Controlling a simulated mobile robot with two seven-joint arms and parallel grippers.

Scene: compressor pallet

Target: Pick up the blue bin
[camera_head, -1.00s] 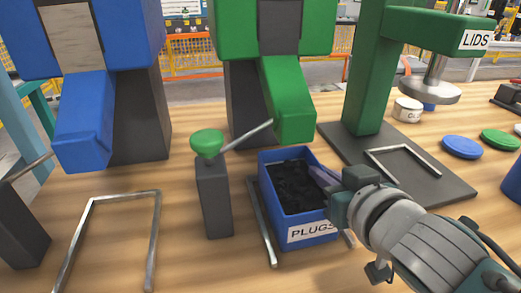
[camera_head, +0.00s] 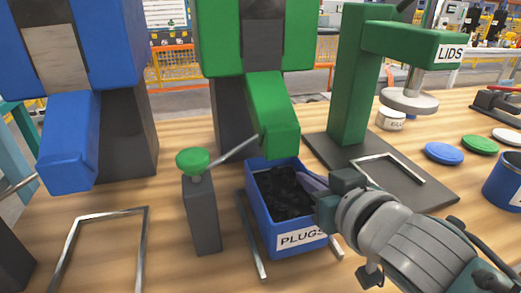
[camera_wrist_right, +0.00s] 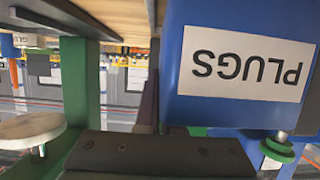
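The blue bin (camera_head: 262,215), labelled PLUGS and filled with dark pieces, stands upright on the wooden table between metal rails. My right gripper (camera_head: 314,184) is at the bin's right rim, with a purple-grey finger over the rim near the front right corner. In the right wrist view, the bin (camera_wrist_right: 185,113) appears upside down and close, with one finger (camera_wrist_right: 149,102) beside its side wall. The other finger is hidden there, so I cannot tell whether the gripper clasps the wall. My left gripper is out of view.
A grey post with a green knob (camera_head: 192,161) stands left of the bin. A green machine arm (camera_head: 268,125) hangs just behind it. A green press (camera_head: 349,85) stands at the back right, with coloured lids (camera_head: 444,153) beyond. A metal frame (camera_head: 146,245) is at left.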

